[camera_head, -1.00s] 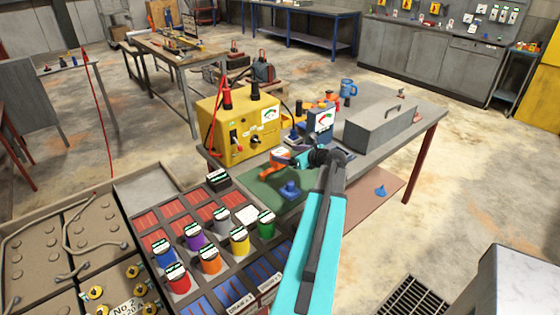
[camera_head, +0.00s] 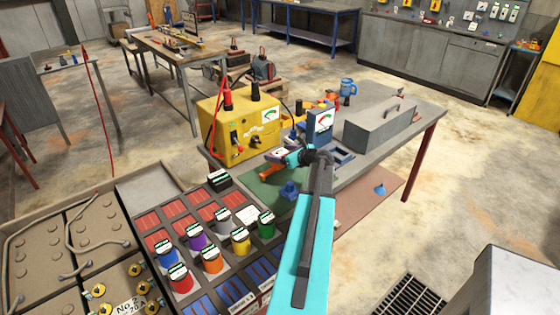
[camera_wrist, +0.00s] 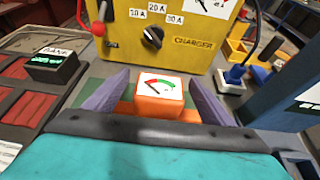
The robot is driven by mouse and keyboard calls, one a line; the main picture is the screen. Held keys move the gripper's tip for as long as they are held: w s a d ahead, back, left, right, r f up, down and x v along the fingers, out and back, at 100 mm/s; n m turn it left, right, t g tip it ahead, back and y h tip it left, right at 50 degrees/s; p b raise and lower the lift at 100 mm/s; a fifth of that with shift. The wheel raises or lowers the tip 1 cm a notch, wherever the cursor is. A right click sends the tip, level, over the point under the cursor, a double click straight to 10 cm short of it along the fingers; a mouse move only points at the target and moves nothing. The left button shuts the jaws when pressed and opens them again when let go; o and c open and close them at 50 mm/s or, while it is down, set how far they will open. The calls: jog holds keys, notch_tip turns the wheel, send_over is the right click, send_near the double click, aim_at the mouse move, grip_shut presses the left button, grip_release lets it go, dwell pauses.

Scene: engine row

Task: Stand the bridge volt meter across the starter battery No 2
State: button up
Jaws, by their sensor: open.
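A small orange meter with a red-and-green dial (camera_wrist: 158,90) stands between the two purple-grey fingers of my gripper (camera_wrist: 160,100) in the wrist view. The fingers are apart, one on each side of it. In the head view my gripper (camera_head: 284,156) is over the green mat, and it partly hides the orange meter (camera_head: 265,171). I cannot read which is the bridge volt meter. A label reading "No.2 20 A" (camera_head: 129,306) lies among brass terminals at the lower left, beside tan battery-like blocks (camera_head: 40,240).
The yellow charger (camera_head: 238,125) stands close behind my gripper. A grey metal box (camera_head: 380,124) is on the bench's right. A divided tray with several coloured blocks (camera_head: 211,260) lies in front. A small blue piece (camera_head: 289,189) sits on the mat (camera_head: 262,191).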

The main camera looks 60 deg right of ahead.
jog(key=shift+c, duration=0.3)
jog(key=c, duration=1.3)
jog(key=shift+r, duration=0.15)
jog(key=shift+c, duration=0.2)
jog(key=shift+r+b, duration=1.2)
jog(key=shift+r, duration=3.7)
jog(key=shift+f+b, duration=1.1)
jog(key=shift+s, duration=0.15)
